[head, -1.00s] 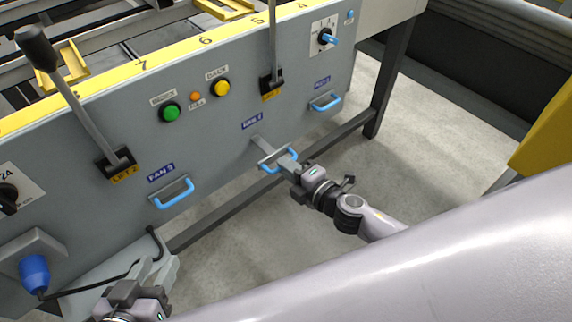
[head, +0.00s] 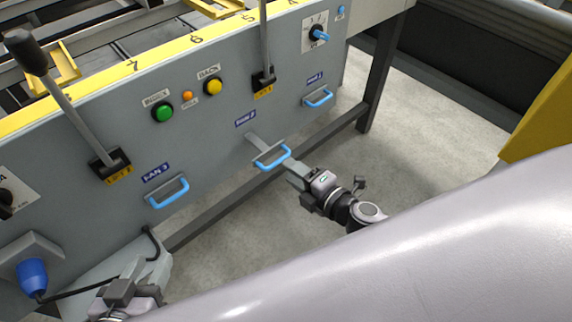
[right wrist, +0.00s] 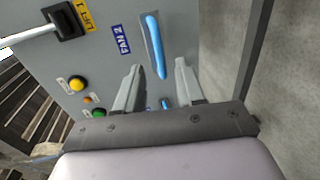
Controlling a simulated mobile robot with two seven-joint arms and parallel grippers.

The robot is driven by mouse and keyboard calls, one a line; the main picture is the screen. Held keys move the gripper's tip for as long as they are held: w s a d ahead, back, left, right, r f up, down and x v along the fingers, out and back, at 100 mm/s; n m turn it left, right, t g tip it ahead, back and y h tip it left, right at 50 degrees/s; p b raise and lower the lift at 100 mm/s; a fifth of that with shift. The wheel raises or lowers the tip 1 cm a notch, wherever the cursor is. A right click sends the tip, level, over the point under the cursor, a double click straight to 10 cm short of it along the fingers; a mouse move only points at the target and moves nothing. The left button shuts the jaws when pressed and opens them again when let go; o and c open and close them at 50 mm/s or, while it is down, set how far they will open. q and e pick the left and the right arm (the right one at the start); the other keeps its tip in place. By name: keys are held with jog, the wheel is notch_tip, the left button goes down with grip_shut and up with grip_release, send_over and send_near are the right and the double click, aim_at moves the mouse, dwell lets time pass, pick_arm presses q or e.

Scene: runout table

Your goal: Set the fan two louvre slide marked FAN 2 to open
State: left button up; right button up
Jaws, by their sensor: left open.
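The FAN 2 slide has a blue handle (head: 272,158) on a grey bar (head: 258,142) that stands out from the grey panel, below its blue label (head: 245,119). In the right wrist view the handle (right wrist: 155,45) lies beyond the fingertips, with the FAN 2 label (right wrist: 124,40) beside it. My right gripper (head: 291,169) is just in front of the handle; its two fingers (right wrist: 158,72) are apart with nothing between them. My left gripper (head: 146,267) is open and empty at the lower left, away from the slide.
The FAN 3 handle (head: 168,192) and FAN 1 handle (head: 318,98) sit close to the panel on either side. Two levers, the LIFT 2 one (head: 75,115) at left, rise above. A dark lower rail (head: 220,203) runs below; the floor in front is clear.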

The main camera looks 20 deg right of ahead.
pick_arm(q)
jog(key=shift+s+a+f, duration=0.15)
jog(key=shift+s+f, duration=0.1)
jog(key=shift+f, duration=0.05)
pick_arm(e)
jog(key=shift+v, duration=1.2)
pick_arm(q)
jog(key=shift+r, duration=0.1)
jog(key=s+a+r+y+p, duration=0.1)
jog(key=a+r+p, duration=0.2)
jog(key=r+p, duration=0.4)
jog(key=s+a+r+n+g+y+p, duration=0.1)
jog(key=r+p, duration=0.6)
jog(key=p, duration=1.2)
jog(key=shift+s+a+r+y, duration=0.15)
jog(key=shift+s+a+y, duration=0.15)
jog(key=shift+s+a, duration=0.65)
pick_arm(e)
jog(key=s+r+m+g+h, duration=0.3)
jog(key=s+r+m, duration=1)
jog(key=r+m, duration=0.5)
jog(key=shift+s+d+m+g, duration=0.2)
jog(key=shift+d+m+g, duration=0.35)
jog(key=shift+m, duration=0.35)
pick_arm(q)
jog(key=shift+w+a, duration=0.25)
jog(key=shift+w, duration=0.05)
jog(key=shift+d, duration=0.1)
